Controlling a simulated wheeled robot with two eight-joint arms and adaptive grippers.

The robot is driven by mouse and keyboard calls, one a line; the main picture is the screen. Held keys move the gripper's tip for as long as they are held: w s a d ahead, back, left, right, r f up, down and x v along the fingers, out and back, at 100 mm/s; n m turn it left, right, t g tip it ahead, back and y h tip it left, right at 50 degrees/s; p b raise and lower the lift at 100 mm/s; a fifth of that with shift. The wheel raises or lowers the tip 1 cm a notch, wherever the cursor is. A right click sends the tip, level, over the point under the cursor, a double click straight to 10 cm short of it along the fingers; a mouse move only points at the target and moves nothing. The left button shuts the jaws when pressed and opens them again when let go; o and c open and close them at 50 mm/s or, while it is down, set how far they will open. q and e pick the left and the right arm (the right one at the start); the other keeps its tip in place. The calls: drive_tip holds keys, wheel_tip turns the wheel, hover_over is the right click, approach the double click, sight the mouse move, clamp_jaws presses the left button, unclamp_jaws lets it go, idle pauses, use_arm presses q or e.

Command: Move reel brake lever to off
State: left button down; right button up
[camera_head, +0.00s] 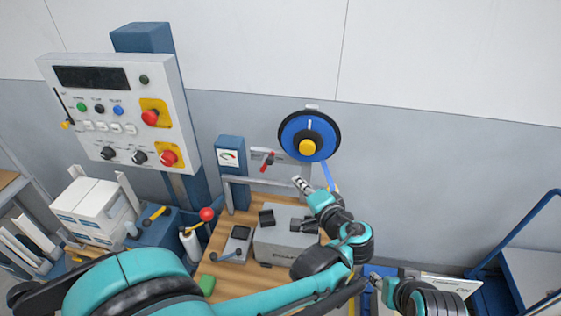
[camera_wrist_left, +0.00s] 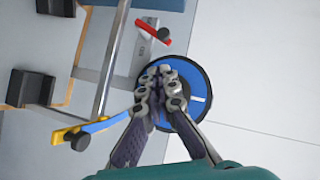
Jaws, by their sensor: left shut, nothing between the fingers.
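The reel brake lever appears to be the small red lever (camera_head: 267,162) on a pale plate left of the blue reel (camera_head: 299,129). It slants, with its lower end to the left. In the left wrist view the red lever (camera_wrist_left: 152,28) with its dark pivot is beyond my fingertips, and any markings on its plate are too small to read. My left gripper (camera_head: 300,184) is shut and empty, below and right of the lever and apart from it. In the left wrist view the shut fingers (camera_wrist_left: 160,72) cover part of the reel (camera_wrist_left: 205,88). My right gripper (camera_head: 374,280) is low at the right, its fingers unclear.
A metal rail (camera_head: 258,184) runs below the lever. A grey box (camera_head: 280,246) with black blocks stands on the wooden bench (camera_head: 215,262). A gauge post (camera_head: 231,165) and a control panel (camera_head: 115,110) are to the left. A blue strip (camera_head: 327,176) hangs from the reel. The wall at right is clear.

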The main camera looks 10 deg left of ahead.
use_arm(q)
drive_tip(key=shift+w+d+r+t, duration=0.15)
drive_tip(key=shift+d+r, duration=0.1)
drive_tip(key=shift+d, duration=0.25)
drive_tip(key=shift+s+d+r+t, duration=0.1)
drive_tip(key=shift+d+r+t, duration=0.1)
drive_tip(key=shift+d, duration=0.25)
drive_tip(key=shift+w, duration=0.15)
drive_tip(key=b, duration=0.1)
approach(271, 155)
drive_tip(key=w+d, duration=0.2)
drive_tip(key=w, duration=0.1)
drive_tip(key=shift+w+a+f+b, duration=0.15)
drive_tip(key=shift+a+f, duration=0.1)
drive_tip(key=shift+a, duration=0.35)
drive_tip(key=shift+w+a+f+b, duration=0.1)
drive_tip(key=shift+a+f+b, duration=0.1)
drive_tip(key=shift+a, duration=0.4)
drive_tip(key=shift+w+a+f+b, duration=0.1)
drive_tip(key=shift+a+f, duration=0.15)
drive_tip(key=shift+a, duration=0.35)
drive_tip(key=shift+s+r, duration=0.1)
drive_tip(key=shift+a+r+p, duration=0.2)
drive_tip(key=shift+a+p, duration=0.15)
drive_tip(key=shift+p, duration=0.1)
drive_tip(key=shift+a+r+n+p, duration=0.2)
drive_tip(key=shift+a+n+p, duration=0.05)
drive_tip(key=shift+n+p, duration=0.1)
